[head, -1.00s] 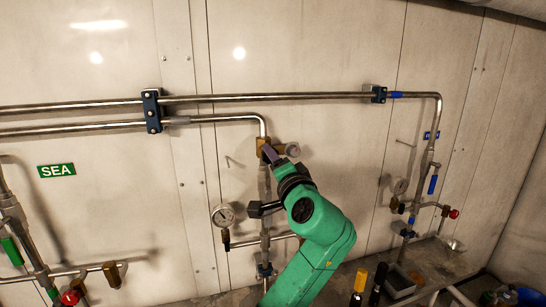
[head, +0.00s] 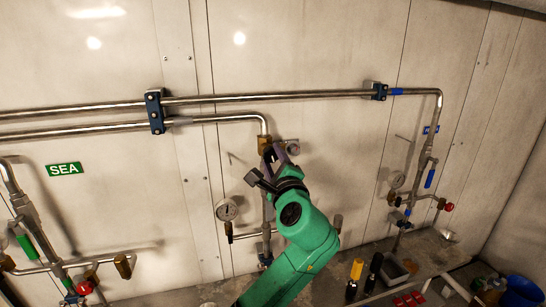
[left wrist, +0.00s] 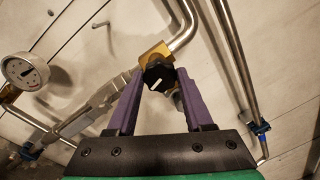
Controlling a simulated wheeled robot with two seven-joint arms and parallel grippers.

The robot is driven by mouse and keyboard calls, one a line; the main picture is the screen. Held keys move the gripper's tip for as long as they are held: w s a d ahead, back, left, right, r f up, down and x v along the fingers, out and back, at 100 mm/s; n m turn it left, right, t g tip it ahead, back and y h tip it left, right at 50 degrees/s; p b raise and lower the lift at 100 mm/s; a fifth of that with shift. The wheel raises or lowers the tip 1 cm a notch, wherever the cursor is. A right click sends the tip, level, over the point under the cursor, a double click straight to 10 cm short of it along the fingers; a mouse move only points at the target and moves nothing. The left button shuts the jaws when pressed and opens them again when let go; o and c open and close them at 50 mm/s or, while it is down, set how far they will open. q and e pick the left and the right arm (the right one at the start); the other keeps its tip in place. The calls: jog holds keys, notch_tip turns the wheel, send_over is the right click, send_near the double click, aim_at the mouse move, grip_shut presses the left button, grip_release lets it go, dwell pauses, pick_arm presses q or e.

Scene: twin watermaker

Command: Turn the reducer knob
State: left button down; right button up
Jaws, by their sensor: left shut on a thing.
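The reducer knob (left wrist: 157,74) is black with a white mark and sits on a brass body (left wrist: 154,53) in the left wrist view. In the head view the brass body (head: 264,145) is on the vertical pipe below the bend. My left gripper (left wrist: 160,82) has its purple fingers on both sides of the knob and is shut on it. In the head view the left gripper (head: 272,153) is at the brass body, and its fingers and wrist hide the knob. My right gripper is in neither view.
A round gauge (head: 228,209) hangs on the pipe left of my arm. Steel pipes (head: 240,98) run along the wall above. Another pipe with valves (head: 430,180) stands at the right. A green SEA sign (head: 65,169) is at the left.

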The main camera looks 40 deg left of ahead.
pick_arm(q)
jog(key=m, duration=0.5)
jog(key=shift+m+h, duration=0.3)
jog(key=shift+f, duration=0.1)
jog(key=shift+c, duration=1.5)
grip_release()
jog(key=b+v, duration=0.4)
jog(key=v, duration=1)
jog(key=shift+s+d, duration=0.2)
jog(key=shift+d, duration=0.05)
